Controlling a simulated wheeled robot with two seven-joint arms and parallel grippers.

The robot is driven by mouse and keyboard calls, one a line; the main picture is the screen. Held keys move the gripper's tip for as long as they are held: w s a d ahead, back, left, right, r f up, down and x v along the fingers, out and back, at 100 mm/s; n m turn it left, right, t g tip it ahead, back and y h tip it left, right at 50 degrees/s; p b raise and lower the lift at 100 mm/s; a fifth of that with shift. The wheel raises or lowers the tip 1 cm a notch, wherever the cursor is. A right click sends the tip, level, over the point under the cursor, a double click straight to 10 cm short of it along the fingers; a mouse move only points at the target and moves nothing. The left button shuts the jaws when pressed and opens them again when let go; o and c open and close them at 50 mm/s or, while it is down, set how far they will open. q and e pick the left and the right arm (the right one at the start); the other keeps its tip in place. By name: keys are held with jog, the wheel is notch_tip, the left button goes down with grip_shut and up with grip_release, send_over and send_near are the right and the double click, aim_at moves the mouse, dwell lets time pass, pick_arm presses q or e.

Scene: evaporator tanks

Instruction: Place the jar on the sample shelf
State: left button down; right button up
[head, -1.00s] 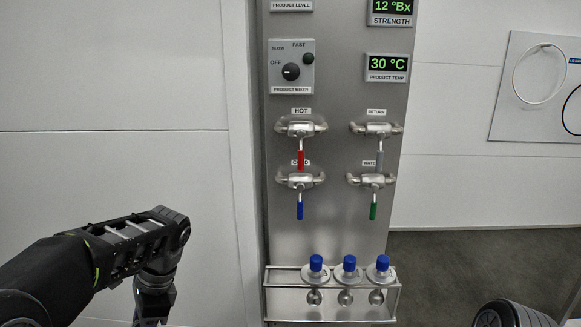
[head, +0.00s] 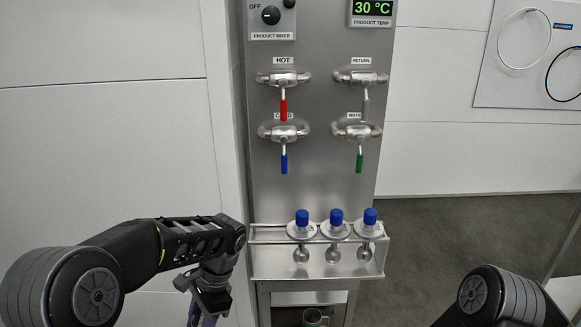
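My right gripper is out of view; only part of that arm shows at lower right.
The steel panel carries a red-handled valve (head: 284,106), a blue-handled valve (head: 284,160), a grey-handled valve (head: 364,106) and a green-handled valve (head: 360,160). A mixer knob (head: 271,15) is above. White wall stands at left; dark floor (head: 430,235) is open at right.

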pick_arm(q)
jog(key=shift+d, duration=0.1)
notch_tip(320, 180, down, 12)
jog(key=n+g+h, duration=0.1)
jog(key=n+h, duration=0.2)
jog(key=n, duration=0.7)
jog(key=shift+w+n+g+h, duration=0.3)
jog(key=shift+w+n+g, duration=0.1)
